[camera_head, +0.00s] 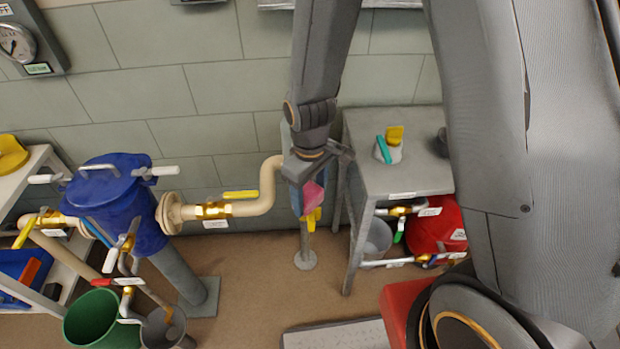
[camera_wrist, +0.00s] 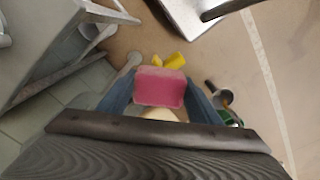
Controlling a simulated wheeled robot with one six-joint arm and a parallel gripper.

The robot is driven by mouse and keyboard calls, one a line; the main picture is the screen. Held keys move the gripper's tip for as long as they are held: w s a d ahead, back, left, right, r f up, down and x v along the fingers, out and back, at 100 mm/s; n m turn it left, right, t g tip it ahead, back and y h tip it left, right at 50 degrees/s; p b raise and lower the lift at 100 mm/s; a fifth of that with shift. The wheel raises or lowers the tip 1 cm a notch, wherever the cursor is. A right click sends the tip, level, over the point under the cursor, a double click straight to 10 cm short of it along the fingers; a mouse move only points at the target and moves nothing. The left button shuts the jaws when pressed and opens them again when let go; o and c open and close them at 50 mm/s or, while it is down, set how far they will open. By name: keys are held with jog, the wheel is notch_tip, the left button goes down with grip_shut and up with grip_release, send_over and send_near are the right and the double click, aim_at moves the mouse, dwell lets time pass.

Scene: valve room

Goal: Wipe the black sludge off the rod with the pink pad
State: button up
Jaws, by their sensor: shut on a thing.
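My gripper (camera_head: 309,203) hangs in front of the wall, left of the grey metal table. It is shut on the pink pad (camera_head: 313,195). In the wrist view the pad (camera_wrist: 160,88) sits between the two blue-grey fingers, with a pale part below it. I cannot make out the rod with certainty or see any black sludge in either view. The pad appears clear of other surfaces, though its far side is hidden.
A cream pipe (camera_head: 262,196) with a yellow-handled valve runs left of my gripper to a blue vessel (camera_head: 130,205). A green bucket (camera_head: 92,320) stands lower left. The grey table (camera_head: 400,178) is right. Brown floor (camera_head: 250,275) lies open between.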

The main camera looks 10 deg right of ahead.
aim_at(310, 194)
jog(key=shift+s+r+p, duration=0.3)
jog(key=shift+r+p, duration=0.05)
jog(key=shift+w+d+r+p, duration=0.1)
jog(key=shift+r+p, duration=0.1)
jog(key=shift+r, duration=0.3)
jog(key=shift+w+r+p, duration=0.1)
jog(key=shift+r+p, duration=0.05)
jog(key=shift+r, duration=0.3)
jog(key=shift+s+r+p, duration=0.1)
jog(key=shift+r+p, duration=0.55)
notch_tip(310, 194, up, 4)
jog(key=p, duration=0.3)
jog(key=shift+r, duration=0.15)
